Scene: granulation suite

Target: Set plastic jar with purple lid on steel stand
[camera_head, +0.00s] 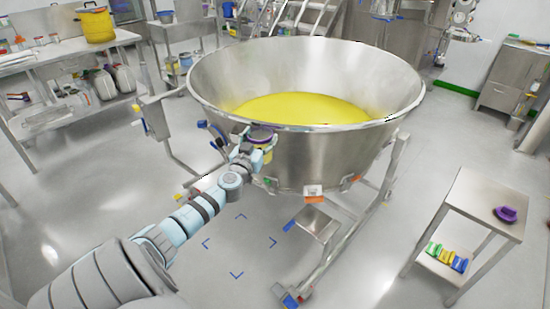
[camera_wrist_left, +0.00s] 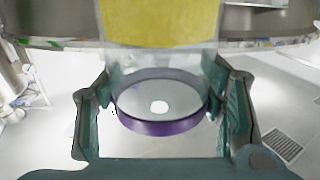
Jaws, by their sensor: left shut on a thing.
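The plastic jar with a purple lid (camera_head: 262,133) is held up at the near left side of the big steel bowl. Yellow shows below its lid. In the left wrist view the purple lid (camera_wrist_left: 160,126) sits between the fingers, with clear wall and yellow above it. My left gripper (camera_head: 252,147) is shut on the jar; it also shows in the left wrist view (camera_wrist_left: 162,112). A steel stand (camera_head: 478,200) with a lower shelf stands at the right, apart from the jar. A purple item (camera_head: 506,214) lies on its top. My right gripper is out of view.
The big steel bowl (camera_head: 300,160) holds yellow powder and stands on a legged frame. A small steel platform (camera_head: 318,224) sits low in front of it. Several coloured items (camera_head: 447,256) lie on the stand's shelf. Floor between bowl and stand is clear.

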